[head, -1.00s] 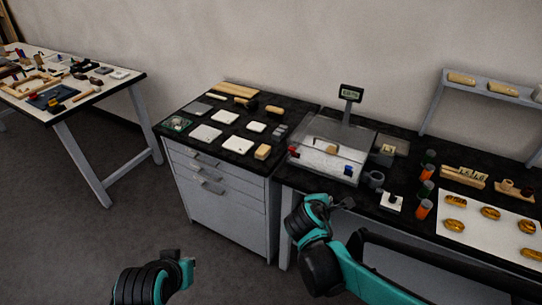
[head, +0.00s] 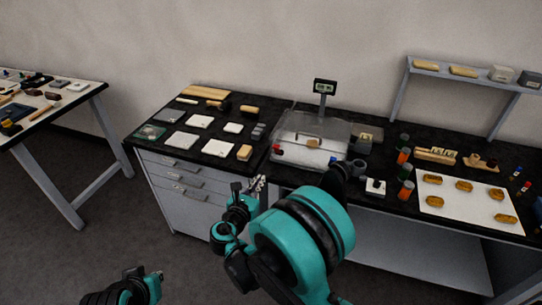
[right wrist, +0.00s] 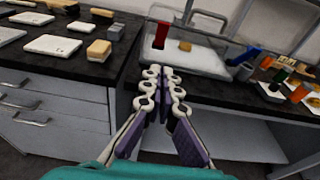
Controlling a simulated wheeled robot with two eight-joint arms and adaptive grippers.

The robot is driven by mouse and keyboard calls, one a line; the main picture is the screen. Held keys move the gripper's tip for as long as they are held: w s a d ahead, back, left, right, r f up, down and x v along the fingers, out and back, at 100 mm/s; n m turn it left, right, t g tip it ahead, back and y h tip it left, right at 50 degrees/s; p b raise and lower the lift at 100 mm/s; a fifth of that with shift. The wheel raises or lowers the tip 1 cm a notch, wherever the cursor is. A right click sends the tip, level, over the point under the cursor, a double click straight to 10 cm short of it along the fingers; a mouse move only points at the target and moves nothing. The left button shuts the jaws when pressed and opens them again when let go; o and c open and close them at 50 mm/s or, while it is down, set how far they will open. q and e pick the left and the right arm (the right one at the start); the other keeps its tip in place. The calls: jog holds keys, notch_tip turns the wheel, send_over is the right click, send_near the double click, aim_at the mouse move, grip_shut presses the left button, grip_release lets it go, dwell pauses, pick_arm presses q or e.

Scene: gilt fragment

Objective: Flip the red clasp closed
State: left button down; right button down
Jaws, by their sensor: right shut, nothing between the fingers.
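The red clasp (head: 278,149) is on the front left of a clear-lidded case (head: 301,153) on the black bench. In the right wrist view the red clasp (right wrist: 161,35) stands up as a red tab, ahead of the fingertips and apart from them. A blue clasp (head: 333,161) is at the case's front right, and shows in the right wrist view (right wrist: 244,58). My right gripper (head: 258,184) is shut and empty, in front of the bench and short of the case; its fingers (right wrist: 163,73) meet in the right wrist view. Of my left arm, only a part at the bottom left shows; its fingers are unclear.
A drawer cabinet (head: 178,193) with white tiles and wooden blocks on top stands left of the case. Right of the case are a dark cup (head: 359,169), orange-capped jars (head: 405,190) and a white sheet (head: 442,203) with gilt pieces. A small display (head: 325,86) rises behind the case.

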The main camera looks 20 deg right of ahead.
jog(key=b, duration=0.3)
send_near(276, 149)
jog(key=w+d+f, duration=0.2)
jog(key=w+d, duration=0.1)
jog(key=w, duration=0.1)
jog(key=shift+w+d+r, duration=0.15)
jog(key=shift+w+r, duration=0.05)
jog(key=shift+w, duration=0.25)
